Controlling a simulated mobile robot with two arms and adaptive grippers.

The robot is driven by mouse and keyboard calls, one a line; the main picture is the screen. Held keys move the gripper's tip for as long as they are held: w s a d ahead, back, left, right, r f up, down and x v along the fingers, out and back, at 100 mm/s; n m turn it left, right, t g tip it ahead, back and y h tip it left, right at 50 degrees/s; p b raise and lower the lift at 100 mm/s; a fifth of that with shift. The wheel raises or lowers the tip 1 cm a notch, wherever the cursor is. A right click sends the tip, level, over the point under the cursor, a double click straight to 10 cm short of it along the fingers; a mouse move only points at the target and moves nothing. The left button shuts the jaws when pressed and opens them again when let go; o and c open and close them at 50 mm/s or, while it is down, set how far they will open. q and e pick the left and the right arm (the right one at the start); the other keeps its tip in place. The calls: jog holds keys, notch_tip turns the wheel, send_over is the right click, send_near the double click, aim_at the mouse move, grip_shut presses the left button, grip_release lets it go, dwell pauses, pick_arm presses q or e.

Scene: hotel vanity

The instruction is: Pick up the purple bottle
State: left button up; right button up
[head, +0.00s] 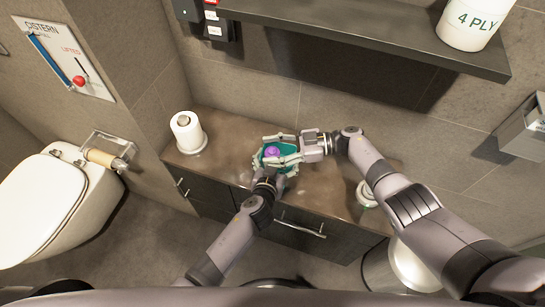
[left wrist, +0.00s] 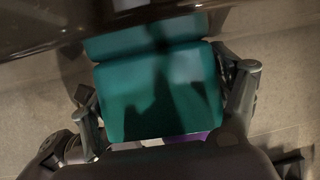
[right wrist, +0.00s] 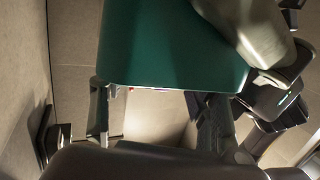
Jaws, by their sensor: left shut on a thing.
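The purple bottle (head: 271,152) shows as a round purple top amid a teal container (head: 291,173) over the vanity counter. I cannot tell whether the bottle stands inside it. My left gripper (head: 272,174) comes from the front and is shut on the teal container, which fills the left wrist view (left wrist: 160,95); a sliver of purple (left wrist: 190,138) shows below it. My right gripper (head: 277,149) reaches in from the right, its fingers spread wide around the same spot. In the right wrist view the teal container (right wrist: 170,45) is close in front. The bottle's lower part is hidden.
A paper roll (head: 187,132) stands on the left of the brown counter (head: 220,135). A small round item (head: 366,194) lies at the right, partly behind my right arm. A dark shelf (head: 370,40) with a white canister (head: 468,22) overhangs the back. A toilet (head: 50,205) is left.

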pick_arm(q)
jog(key=shift+f, duration=0.15)
pick_arm(e)
jog(key=shift+f, duration=0.1)
grip_shut()
jog(key=shift+s, duration=0.1)
dwell(0.3)
notch_tip(320, 180, up, 10)
jog(key=shift+r, duration=0.15)
pick_arm(q)
jog(key=o, duration=1.1)
jog(key=v, duration=1.2)
